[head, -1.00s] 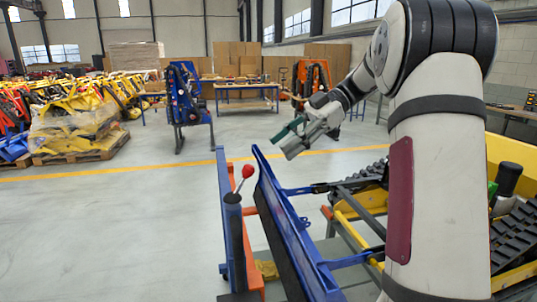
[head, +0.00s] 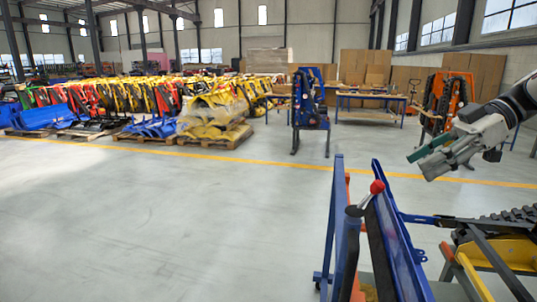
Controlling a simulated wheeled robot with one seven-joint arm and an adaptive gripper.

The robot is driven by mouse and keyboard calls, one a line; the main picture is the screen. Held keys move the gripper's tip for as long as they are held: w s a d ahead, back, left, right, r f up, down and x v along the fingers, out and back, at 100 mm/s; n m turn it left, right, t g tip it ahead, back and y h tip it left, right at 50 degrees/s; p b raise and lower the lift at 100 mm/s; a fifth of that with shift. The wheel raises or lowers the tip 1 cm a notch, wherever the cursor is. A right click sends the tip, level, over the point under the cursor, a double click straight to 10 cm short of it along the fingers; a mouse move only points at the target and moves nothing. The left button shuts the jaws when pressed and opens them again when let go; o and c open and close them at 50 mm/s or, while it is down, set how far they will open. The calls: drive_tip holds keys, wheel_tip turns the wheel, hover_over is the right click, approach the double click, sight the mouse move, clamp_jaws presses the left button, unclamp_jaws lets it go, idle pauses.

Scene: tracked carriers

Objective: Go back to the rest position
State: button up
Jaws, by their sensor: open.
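My gripper (head: 438,162) is at the right side of the head view, at the end of my grey and white arm, which enters from the right edge. Its fingers, one with a green part, point left and slightly down. The jaws are open and I see nothing between them. The gripper hangs in the air above and to the right of a blue panel frame (head: 402,245). It appears apart from that frame.
A lever with a red knob (head: 377,187) stands by the blue frame at the lower right. Pallets with yellow parts (head: 212,118) and a blue machine (head: 309,115) stand farther back. The floor (head: 130,220) at left is clear.

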drive_tip(key=s+a+f+m+h, duration=0.2)
drive_tip(key=s+a+m+h, duration=0.55)
drive_tip(key=a, duration=0.55)
drive_tip(key=s+a+f+m+t+h, duration=0.1)
drive_tip(key=s+f+m, duration=0.2)
drive_tip(key=s, duration=0.4)
drive_tip(key=s+a+f+m+t+h, duration=0.1)
drive_tip(key=s+f+m+t+h, duration=0.1)
drive_tip(key=s+f+m, duration=0.2)
drive_tip(key=s+m, duration=0.2)
drive_tip(key=s, duration=0.1)
drive_tip(key=shift+a+f+t, duration=0.25)
drive_tip(key=shift+t, duration=0.05)
